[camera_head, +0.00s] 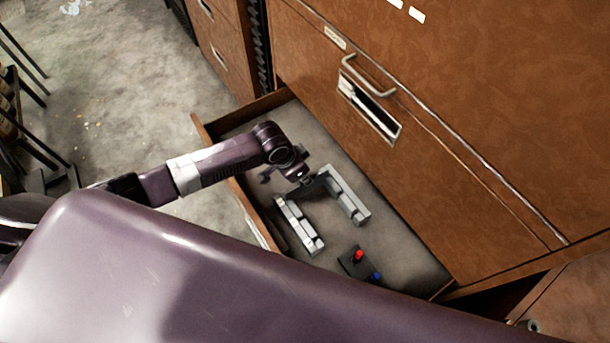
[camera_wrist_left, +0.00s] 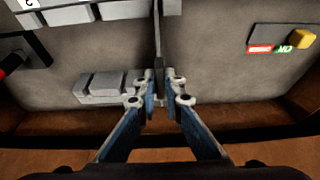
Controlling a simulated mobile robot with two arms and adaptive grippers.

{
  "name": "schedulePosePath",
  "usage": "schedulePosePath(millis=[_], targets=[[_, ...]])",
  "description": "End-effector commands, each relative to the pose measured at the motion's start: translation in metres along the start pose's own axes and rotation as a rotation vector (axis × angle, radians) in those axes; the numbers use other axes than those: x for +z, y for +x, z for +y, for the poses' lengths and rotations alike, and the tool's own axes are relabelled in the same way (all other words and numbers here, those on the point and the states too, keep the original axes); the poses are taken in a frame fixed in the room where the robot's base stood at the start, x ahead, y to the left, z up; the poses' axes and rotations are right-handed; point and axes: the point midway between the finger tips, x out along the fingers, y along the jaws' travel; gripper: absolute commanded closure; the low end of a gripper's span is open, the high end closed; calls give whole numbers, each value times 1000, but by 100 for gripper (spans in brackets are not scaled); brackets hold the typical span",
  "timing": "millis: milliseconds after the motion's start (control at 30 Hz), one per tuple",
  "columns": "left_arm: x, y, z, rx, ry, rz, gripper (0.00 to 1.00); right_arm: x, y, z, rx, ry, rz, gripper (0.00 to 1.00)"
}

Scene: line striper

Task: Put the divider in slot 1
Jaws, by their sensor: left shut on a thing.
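The divider (camera_wrist_left: 157,42) is a thin grey plate seen nearly edge-on in the left wrist view, clamped between the two blue fingers of my left gripper (camera_wrist_left: 161,88). In the head view my left gripper (camera_head: 302,180) is over the open drawer, at the far end of two pale grey slotted rails. The near rail (camera_head: 298,225) and the far rail (camera_head: 345,195) also show in the left wrist view, as the lower block (camera_wrist_left: 105,88) and the upper block (camera_wrist_left: 75,15). I cannot tell which slot is slot 1, or whether the divider touches a rail. My right gripper is out of view.
A dark box with red and blue buttons (camera_head: 354,262) sits in the drawer's near part. In the left wrist view, a dark block with a yellow knob (camera_wrist_left: 302,39) lies at the right. The brown cabinet (camera_head: 470,130) rises behind the drawer.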

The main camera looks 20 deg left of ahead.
Motion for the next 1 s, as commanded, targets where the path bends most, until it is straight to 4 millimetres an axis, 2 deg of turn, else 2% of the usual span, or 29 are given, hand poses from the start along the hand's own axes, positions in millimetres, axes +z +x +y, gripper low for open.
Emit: schedulePosePath(millis=[333,367,533,733,867,1000], targets=[[2,9,0,0,0,1,100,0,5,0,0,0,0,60],[2,9,0,0,0,2,91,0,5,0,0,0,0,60],[2,8,0,0,0,1,72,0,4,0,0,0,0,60],[3,8,0,0,0,0,71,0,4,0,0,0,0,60],[4,8,0,0,0,-1,60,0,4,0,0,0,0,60],[4,8,0,0,0,-1,60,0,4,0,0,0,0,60]])
